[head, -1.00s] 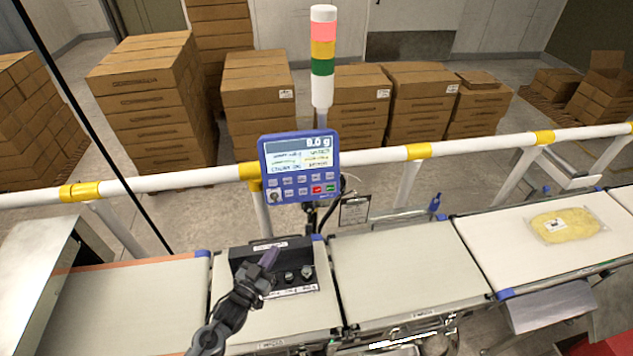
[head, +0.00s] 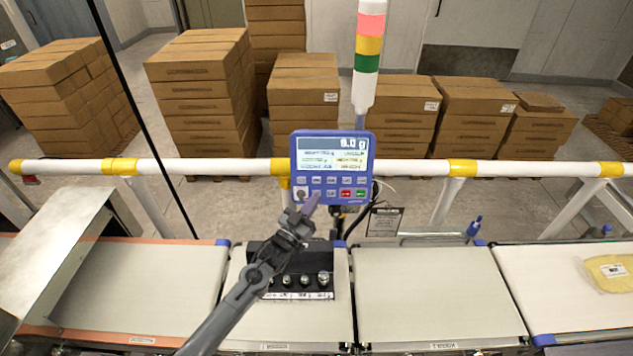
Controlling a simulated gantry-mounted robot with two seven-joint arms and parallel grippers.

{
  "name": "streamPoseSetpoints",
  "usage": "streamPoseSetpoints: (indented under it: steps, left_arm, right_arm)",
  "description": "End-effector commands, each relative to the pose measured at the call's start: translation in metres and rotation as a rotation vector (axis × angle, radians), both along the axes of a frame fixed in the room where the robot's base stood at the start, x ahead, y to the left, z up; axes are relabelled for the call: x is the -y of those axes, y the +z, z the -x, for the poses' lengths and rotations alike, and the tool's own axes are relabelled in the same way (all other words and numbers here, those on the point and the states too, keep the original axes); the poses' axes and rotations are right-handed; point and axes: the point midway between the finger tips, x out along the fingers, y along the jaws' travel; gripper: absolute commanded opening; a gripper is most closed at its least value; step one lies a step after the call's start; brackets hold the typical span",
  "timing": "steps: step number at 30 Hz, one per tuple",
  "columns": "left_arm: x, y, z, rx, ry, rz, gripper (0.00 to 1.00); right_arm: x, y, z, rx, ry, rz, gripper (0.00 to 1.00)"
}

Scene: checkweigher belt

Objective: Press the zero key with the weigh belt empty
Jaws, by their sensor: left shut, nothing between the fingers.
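The blue control panel (head: 331,167) with a display and two rows of keys stands on a post behind the belts. The display shows a gram reading that looks like 0.0 g or 8.0 g. My left gripper (head: 311,205) is shut and empty. Its tip is at the panel's lower-left keys in the picture and overlaps the lower key row; I cannot tell whether it touches. The key labels are too small to read. The middle belt (head: 430,290) is bare. My right gripper is not in view.
A yellow bag (head: 610,275) lies on the right belt (head: 545,290). A white rail with yellow bands (head: 225,167) runs behind the belts. A signal tower (head: 368,60) rises behind the panel. The left belt (head: 140,285) is bare.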

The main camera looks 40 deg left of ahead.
Motion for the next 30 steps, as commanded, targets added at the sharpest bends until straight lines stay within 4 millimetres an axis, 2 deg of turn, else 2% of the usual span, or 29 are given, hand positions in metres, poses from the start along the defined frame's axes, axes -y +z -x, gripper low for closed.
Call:
streamPoseSetpoints:
  steps: [8,21,30]
  left_arm:
    - [-0.006,-0.005,-0.007,0.001,0.0,-0.001,0.0]
    - [-0.035,-0.021,-0.045,0.001,0.0,-0.001,0.0]
    - [-0.049,-0.025,-0.063,0.001,0.0,0.0,0.0]
  right_arm:
    - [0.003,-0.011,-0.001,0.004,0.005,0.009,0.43]
    - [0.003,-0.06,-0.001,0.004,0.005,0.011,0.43]
    - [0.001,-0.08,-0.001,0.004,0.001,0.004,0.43]
